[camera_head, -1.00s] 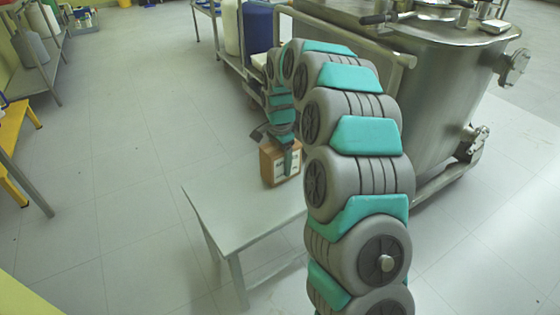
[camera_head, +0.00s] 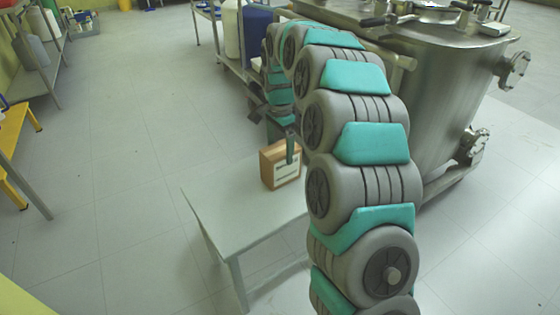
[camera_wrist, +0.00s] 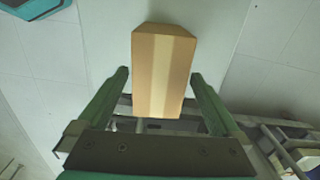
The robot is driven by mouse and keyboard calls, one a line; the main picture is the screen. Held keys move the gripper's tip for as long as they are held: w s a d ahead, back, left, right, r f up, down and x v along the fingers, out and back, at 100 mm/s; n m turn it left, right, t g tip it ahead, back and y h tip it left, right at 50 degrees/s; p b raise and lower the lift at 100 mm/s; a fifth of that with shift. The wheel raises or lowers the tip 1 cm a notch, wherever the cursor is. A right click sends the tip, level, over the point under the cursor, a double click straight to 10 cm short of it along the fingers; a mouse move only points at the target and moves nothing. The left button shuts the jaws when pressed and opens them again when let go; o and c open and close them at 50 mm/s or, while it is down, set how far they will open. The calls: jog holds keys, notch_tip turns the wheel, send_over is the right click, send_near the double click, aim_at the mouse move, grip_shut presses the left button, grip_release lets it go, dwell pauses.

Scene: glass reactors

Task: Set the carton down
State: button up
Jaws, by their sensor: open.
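The carton (camera_head: 283,171), a brown box with a pale label, stands upright on the small grey table (camera_head: 228,216). In the wrist view the carton (camera_wrist: 164,72) shows its tan face with a paler stripe. My gripper (camera_wrist: 160,76) is open, with one green finger on each side of the carton and a visible gap on both sides. In the head view my gripper is above the carton, with a green finger in front of the carton's upper part. My arm hides the right part of the table.
A large steel reactor (camera_head: 445,95) stands behind and right of the table. A cart with white and blue containers (camera_head: 258,32) is at the back. A yellow bench (camera_head: 14,125) and shelving are on the left. The floor left of the table is clear.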

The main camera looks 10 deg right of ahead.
notch_tip(320, 180, up, 6)
jog(key=shift+f, duration=0.15)
jog(key=shift+s, duration=0.35)
jog(key=s+a+r+n, duration=0.1)
jog(key=s+n, duration=0.3)
jog(key=s, duration=0.6)
jog(key=s+r+n, duration=0.2)
jog(key=s+n, duration=0.1)
jog(key=s, duration=0.8)
jog(key=s+f+n+g, duration=0.1)
jog(key=s+f+n, duration=0.2)
jog(key=s, duration=0.8)
jog(key=s+f+n, duration=0.3)
jog(key=s, duration=0.8)
jog(key=shift+d+f+g, duration=0.2)
jog(key=shift+d+g, duration=0.2)
jog(key=shift+d, duration=0.05)
